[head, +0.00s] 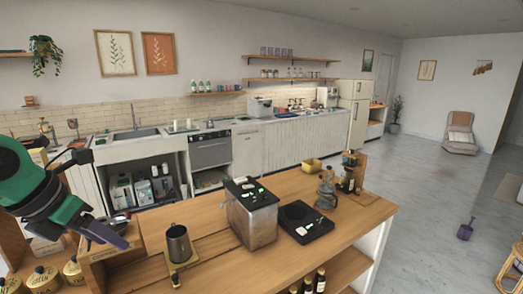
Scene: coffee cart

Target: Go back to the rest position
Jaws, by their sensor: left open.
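My left gripper (118,231) comes in from the left on its green and dark arm, above the left end of the wooden cart top (362,213). Its jaws are open, and nothing shows held between them. It is over or beside a wooden box (102,254); the exact gap cannot be told. My right gripper is not in view.
A metal pitcher (178,245) stands right of the gripper. Further right are a steel machine (253,220), a black scale (305,222) and a glass brewer (327,190). Labelled tins (42,279) sit at lower left. Open floor (430,190) lies right.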

